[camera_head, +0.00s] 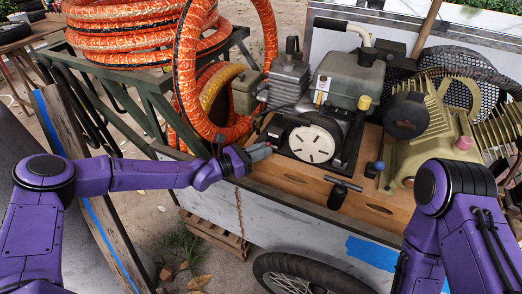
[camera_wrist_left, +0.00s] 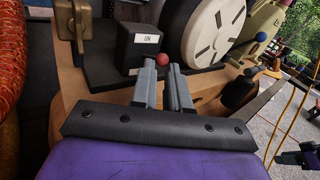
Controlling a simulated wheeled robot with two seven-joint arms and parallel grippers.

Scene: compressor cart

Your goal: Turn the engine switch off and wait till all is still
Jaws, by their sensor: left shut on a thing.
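My left gripper (camera_head: 262,150) reaches in from the left to the front of the engine on the cart. In the left wrist view its two grey fingers (camera_wrist_left: 163,85) are nearly together, with a small red ball knob (camera_wrist_left: 163,59) at their tips. They are shut on this engine switch knob. Just behind it is a black switch box (camera_wrist_left: 138,47) with a white label that seems to read ON. In the head view the fingers hide the knob. My right arm stands at the lower right, and its gripper cannot be made out.
The engine (camera_head: 345,80) has a white recoil disc (camera_head: 312,144) close to the left gripper. A black T-handle (camera_head: 343,184) and a blue knob (camera_head: 379,165) stand on the wooden deck. The olive compressor (camera_head: 440,125) is at right. An orange hose (camera_head: 185,70) hangs close to my left wrist.

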